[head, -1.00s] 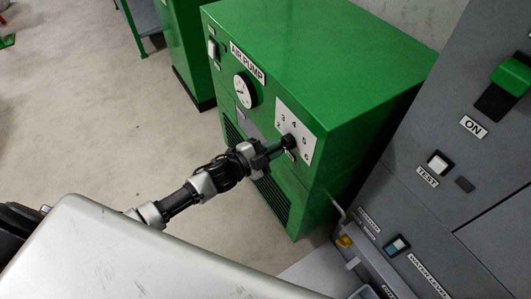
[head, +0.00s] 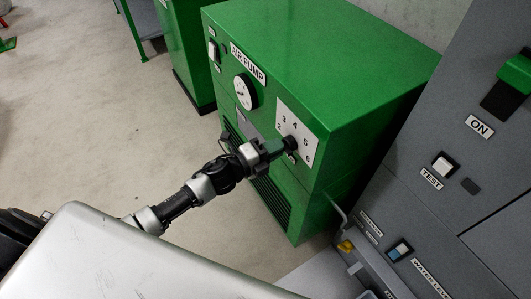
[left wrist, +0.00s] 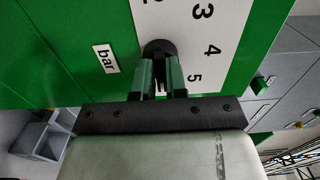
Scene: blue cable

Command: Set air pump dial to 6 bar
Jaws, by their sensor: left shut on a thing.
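The air pump (head: 320,70) is a green cabinet with an "AIR PUMP" label, a round gauge (head: 245,91) and a white dial plate (head: 297,130) with numbers from 2 to 6. The black dial knob (head: 290,144) sits on this plate; it also shows in the left wrist view (left wrist: 159,48) beside the "bar" label. My left gripper (head: 277,149) reaches it from the lower left and is shut on the knob. In the left wrist view its two green fingers (left wrist: 160,76) stand on either side of the knob. The knob's pointer is hidden, so its setting cannot be read. My right gripper is not in view.
A grey panel (head: 445,140) with a green switch, an "ON" label and a "TEST" button stands close on the right. A thin pipe (head: 337,208) runs at the pump's lower right. Open floor (head: 90,110) lies to the left.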

